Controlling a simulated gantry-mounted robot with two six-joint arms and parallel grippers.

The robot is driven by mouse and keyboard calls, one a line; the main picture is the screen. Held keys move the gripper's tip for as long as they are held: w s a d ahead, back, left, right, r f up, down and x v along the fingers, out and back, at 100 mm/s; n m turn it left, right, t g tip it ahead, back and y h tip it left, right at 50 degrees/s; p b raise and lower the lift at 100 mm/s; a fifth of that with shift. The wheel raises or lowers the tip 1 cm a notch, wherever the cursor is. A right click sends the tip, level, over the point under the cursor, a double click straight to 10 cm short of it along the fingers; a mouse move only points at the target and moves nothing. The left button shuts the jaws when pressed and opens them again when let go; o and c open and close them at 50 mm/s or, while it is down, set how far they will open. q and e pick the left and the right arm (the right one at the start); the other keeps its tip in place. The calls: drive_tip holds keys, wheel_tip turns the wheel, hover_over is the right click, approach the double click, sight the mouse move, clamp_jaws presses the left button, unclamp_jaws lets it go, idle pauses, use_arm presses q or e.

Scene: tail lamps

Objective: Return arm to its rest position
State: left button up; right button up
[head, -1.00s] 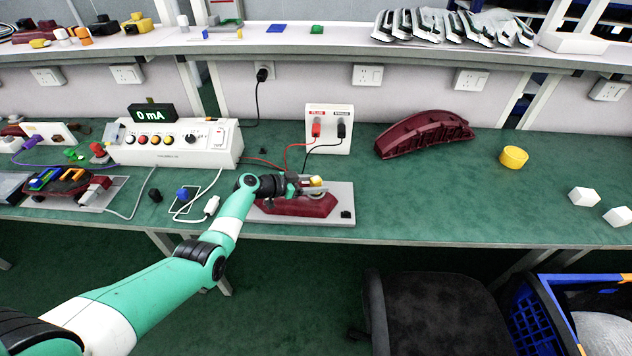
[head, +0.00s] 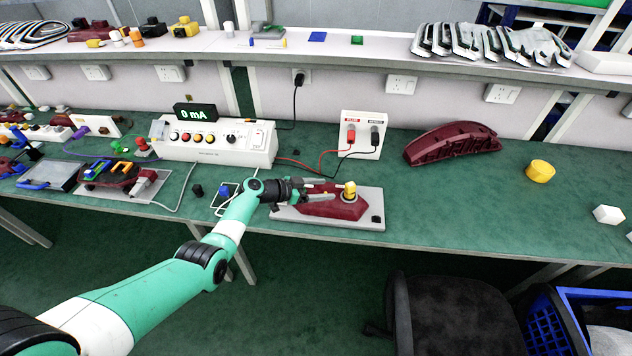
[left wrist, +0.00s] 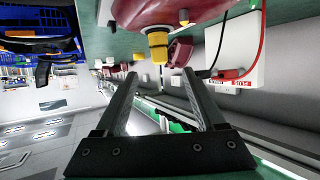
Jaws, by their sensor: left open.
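A dark red tail lamp (head: 330,207) lies on a grey plate (head: 350,222) near the table's front edge. A yellow piece (head: 350,189) stands upright on the lamp. My left gripper (head: 325,190) is open and empty, just left of the yellow piece and apart from it. In the left wrist view, the spread fingers (left wrist: 159,76) frame empty space. There the yellow piece (left wrist: 158,48) hangs from the red lamp (left wrist: 165,12) beyond the fingertips, as the view is upside down. My right gripper is not in view.
A control box (head: 215,143) with a "0 mA" display (head: 195,112) stands behind my left arm. A socket panel (head: 361,135) with red and black leads stands behind the lamp. A second red housing (head: 452,144) and a yellow cylinder (head: 540,171) lie right.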

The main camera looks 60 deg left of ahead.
use_arm(q)
drive_tip(key=shift+s+r, duration=0.1)
drive_tip(key=shift+s, duration=0.15)
drive_tip(key=shift+w, duration=0.2)
drive_tip(key=shift+w+d, duration=0.1)
drive_tip(key=shift+d, duration=0.05)
